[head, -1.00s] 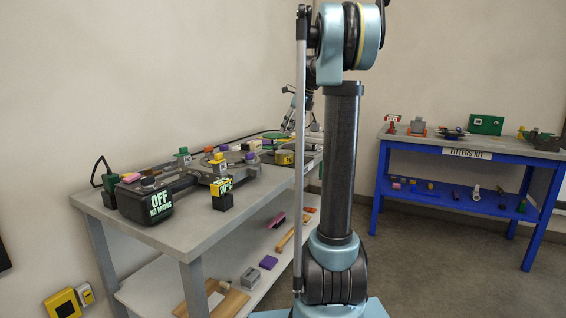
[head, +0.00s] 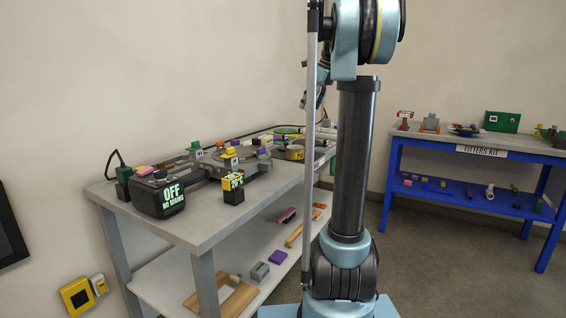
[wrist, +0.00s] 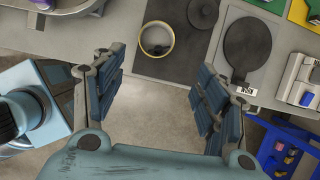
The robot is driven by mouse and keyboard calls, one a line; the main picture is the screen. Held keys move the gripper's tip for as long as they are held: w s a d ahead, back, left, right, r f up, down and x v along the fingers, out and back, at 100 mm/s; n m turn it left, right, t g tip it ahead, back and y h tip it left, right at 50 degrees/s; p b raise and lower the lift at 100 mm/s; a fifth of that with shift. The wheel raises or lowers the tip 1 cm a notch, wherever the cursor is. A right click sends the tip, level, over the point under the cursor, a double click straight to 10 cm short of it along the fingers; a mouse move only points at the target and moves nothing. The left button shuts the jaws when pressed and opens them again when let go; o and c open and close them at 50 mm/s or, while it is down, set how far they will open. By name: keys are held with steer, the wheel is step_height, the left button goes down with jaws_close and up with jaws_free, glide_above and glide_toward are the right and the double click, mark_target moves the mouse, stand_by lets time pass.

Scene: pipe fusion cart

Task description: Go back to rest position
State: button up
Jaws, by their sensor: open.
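My gripper (wrist: 160,82) is open and empty in the wrist view, its two blue-padded fingers wide apart. Below the fingers lie bare floor and the edge of a grey work surface with a yellow ring (wrist: 156,40) and a black disc (wrist: 248,52) on it. Nothing is between the fingers. In the head view my arm stands upright in front of the cart, and its upper links hide the gripper.
A blue bench (head: 455,148) stands at the right. Floor between them looks clear.

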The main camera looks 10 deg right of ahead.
steer(key=s+a+f+n+h, duration=0.1)
steer(key=s+f+n, duration=1.1)
steer(key=s+f, duration=0.6)
steer(key=s+a+f+n+h, duration=0.2)
steer(key=s+f+n, duration=1.1)
steer(key=s+f, duration=0.5)
steer(key=s, duration=0.4)
steer(key=shift+s+a+f+h, duration=0.15)
steer(key=shift+s+a+h, duration=0.1)
steer(key=shift+s+h, duration=0.05)
steer(key=shift+w+f, duration=0.2)
steer(key=shift+w, duration=0.2)
